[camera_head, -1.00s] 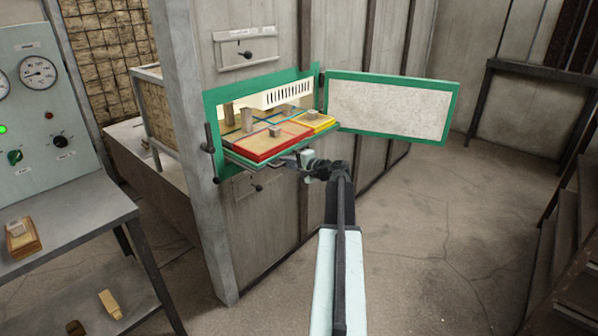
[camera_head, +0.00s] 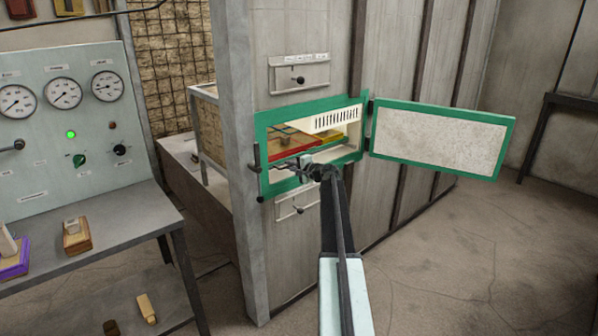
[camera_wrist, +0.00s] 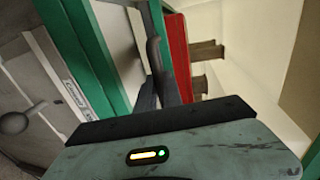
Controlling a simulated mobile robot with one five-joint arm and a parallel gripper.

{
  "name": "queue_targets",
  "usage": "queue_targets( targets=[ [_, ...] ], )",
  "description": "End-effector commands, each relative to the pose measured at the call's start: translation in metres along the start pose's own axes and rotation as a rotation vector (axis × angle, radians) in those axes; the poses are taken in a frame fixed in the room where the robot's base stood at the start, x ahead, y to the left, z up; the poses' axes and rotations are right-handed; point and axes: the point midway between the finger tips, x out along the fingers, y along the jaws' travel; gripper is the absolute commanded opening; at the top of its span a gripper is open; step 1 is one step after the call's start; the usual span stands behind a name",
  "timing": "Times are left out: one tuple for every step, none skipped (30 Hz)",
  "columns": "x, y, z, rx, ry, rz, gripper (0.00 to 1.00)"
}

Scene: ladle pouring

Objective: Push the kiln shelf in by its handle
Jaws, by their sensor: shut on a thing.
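The kiln (camera_head: 267,120) has a green-framed opening with its door (camera_head: 440,140) swung open to the right. The kiln shelf (camera_head: 308,145), with red and yellow sections, sits inside the opening, behind the green frame. Its red edge (camera_wrist: 177,55) and brown blocks (camera_wrist: 207,50) show in the wrist view. My gripper (camera_head: 303,162) is at the opening's lower edge, in front of the shelf. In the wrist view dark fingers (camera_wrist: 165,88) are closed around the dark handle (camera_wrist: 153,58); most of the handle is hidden.
A control panel (camera_head: 70,105) with gauges stands at left above a grey table (camera_head: 105,225) holding small wooden pieces. The floor at right is open.

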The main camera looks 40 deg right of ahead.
Motion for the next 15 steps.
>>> queue_targets(
  targets=[
    [0.006,-0.001,0.001,-0.001,-0.003,0.001,0.00],
    [0.008,-0.001,0.001,0.000,-0.003,0.001,0.00],
    [0.010,-0.002,0.000,0.000,-0.003,0.001,0.00],
    [0.012,-0.002,0.000,0.000,-0.002,0.001,0.00],
    [0.013,-0.002,0.000,0.000,-0.002,0.001,0.00],
    [0.014,-0.003,0.000,0.000,-0.002,0.001,0.00],
    [0.015,-0.003,0.000,0.000,-0.001,0.001,0.00],
    [0.015,-0.003,0.000,0.000,-0.001,0.001,0.00],
    [0.016,-0.003,0.000,0.000,0.000,0.001,0.00],
    [0.016,-0.003,0.000,0.000,0.000,0.001,0.00],
    [0.016,-0.003,0.000,0.000,0.000,0.000,0.00],
    [0.016,-0.003,0.000,0.000,0.001,0.000,0.00],
    [0.016,-0.004,0.000,0.000,0.001,0.000,0.00],
    [0.016,-0.004,-0.001,0.001,0.001,-0.001,0.00],
    [0.017,-0.004,-0.001,0.001,0.002,-0.001,0.00]
  ],
)
